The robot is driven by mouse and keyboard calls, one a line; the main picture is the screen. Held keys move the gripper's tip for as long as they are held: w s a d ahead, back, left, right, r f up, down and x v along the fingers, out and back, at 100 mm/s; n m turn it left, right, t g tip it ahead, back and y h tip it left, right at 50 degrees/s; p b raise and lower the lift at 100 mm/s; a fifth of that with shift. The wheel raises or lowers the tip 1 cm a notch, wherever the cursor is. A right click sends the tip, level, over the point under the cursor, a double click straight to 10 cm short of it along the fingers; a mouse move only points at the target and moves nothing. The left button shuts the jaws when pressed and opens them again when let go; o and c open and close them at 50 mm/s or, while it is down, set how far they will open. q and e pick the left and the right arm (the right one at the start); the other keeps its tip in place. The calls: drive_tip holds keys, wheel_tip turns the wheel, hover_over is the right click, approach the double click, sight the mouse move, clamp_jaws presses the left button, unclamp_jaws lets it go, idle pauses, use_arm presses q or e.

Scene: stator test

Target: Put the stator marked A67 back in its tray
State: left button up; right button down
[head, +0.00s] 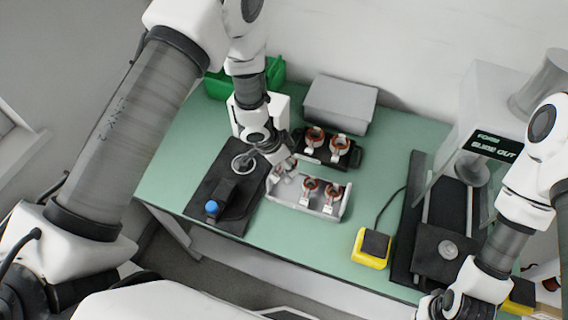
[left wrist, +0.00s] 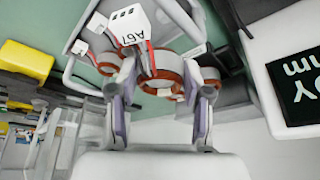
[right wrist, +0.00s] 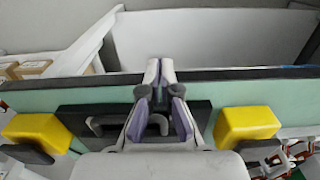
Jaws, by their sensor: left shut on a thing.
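The stator marked A67 (left wrist: 165,75) is a copper-and-white ring with a white block bearing the label. My left gripper (head: 283,158) is shut on it, one finger on each side of the ring. In the head view the stator (head: 289,167) is at the left end of the silver tray (head: 300,207), partly hidden by the gripper. I cannot tell whether it touches the tray floor. Two other stators (head: 311,187) (head: 333,192) stand in the same tray to its right. My right gripper (right wrist: 161,75) is shut and empty, near the table's front right.
A black tray (head: 355,158) with two stators stands behind the silver one. A grey box (head: 340,103) and green bin (head: 270,75) are at the back. A black fixture with a blue knob (head: 212,207) is at left. A yellow-and-black box (head: 369,260) and test machine (head: 478,110) are at right.

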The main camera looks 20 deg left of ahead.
use_arm(q)
drive_tip(key=shift+w+f, duration=0.1)
drive_tip(key=shift+w, duration=0.05)
drive_tip(key=shift+w+a+f, duration=0.15)
drive_tip(key=shift+a+f, duration=0.2)
drive_tip(key=shift+d+f, duration=0.25)
drive_tip(key=o, duration=1.4)
drive_tip(key=shift+a, duration=0.15)
drive_tip(key=shift+c, duration=0.2)
use_arm(e)
drive_tip(key=shift+w+a+f, duration=0.2)
drive_tip(key=shift+w+f, duration=0.05)
drive_tip(key=shift+f, duration=0.05)
